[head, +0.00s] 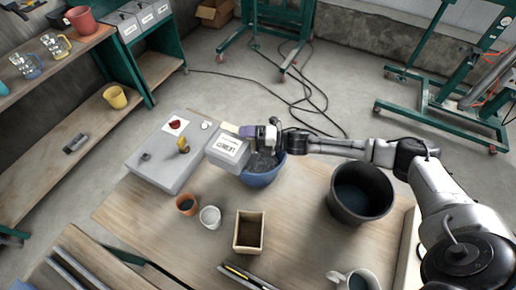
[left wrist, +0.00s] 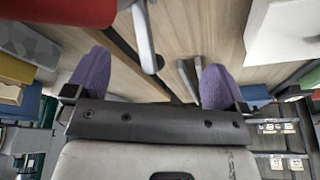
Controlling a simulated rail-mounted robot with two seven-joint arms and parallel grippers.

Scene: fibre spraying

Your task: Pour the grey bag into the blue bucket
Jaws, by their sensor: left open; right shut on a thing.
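The grey bag (head: 228,151), with a white printed label, is tilted over the left rim of the blue bucket (head: 262,179) in the head view. My right gripper (head: 248,132) is shut on the bag from its right side, above the bucket. Grey material shows inside the bucket; the bag's mouth is too small to make out. My left gripper (left wrist: 155,82) shows only in the left wrist view, with its purple fingertips wide apart and nothing between them.
A large black bucket (head: 360,192) stands right of the blue bucket. A grey box (head: 168,157) lies to the left. A terracotta pot (head: 186,205), a white cup (head: 210,217) and a square wooden container (head: 249,232) stand in front. Bare tabletop (head: 300,215) lies between.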

